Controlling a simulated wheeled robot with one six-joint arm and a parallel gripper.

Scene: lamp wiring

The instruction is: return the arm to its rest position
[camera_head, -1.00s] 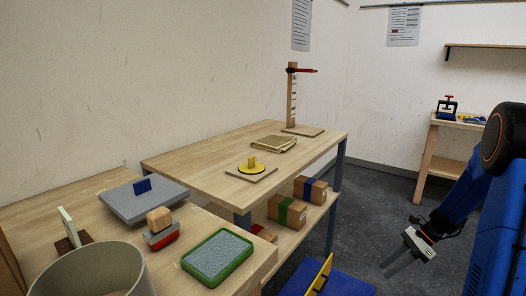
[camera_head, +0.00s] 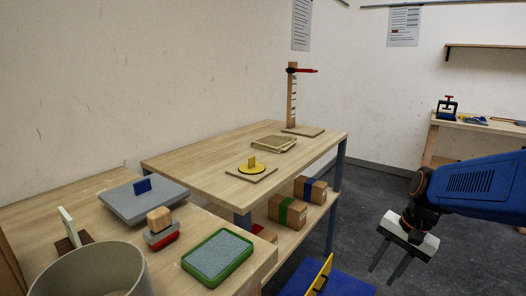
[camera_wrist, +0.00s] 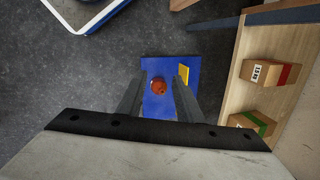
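My gripper (camera_head: 389,262) is at the lower right of the head view, held in the air over the dark floor with its fingers pointing down. My blue arm reaches in from the right edge. In the wrist view the two grey fingers (camera_wrist: 157,100) stand apart with nothing between their tips. Far below them, a red-orange round thing (camera_wrist: 158,85) lies on a blue mat (camera_wrist: 158,64). The mat also shows at the bottom of the head view (camera_head: 350,284), with a yellow upright piece on it.
A wooden table (camera_head: 215,180) with a lower shelf of cardboard boxes (camera_head: 288,210) stands left of my gripper. A nearer table holds a grey bin (camera_head: 95,272) and a green-rimmed tray (camera_head: 218,257). Another bench (camera_head: 470,124) stands behind my arm.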

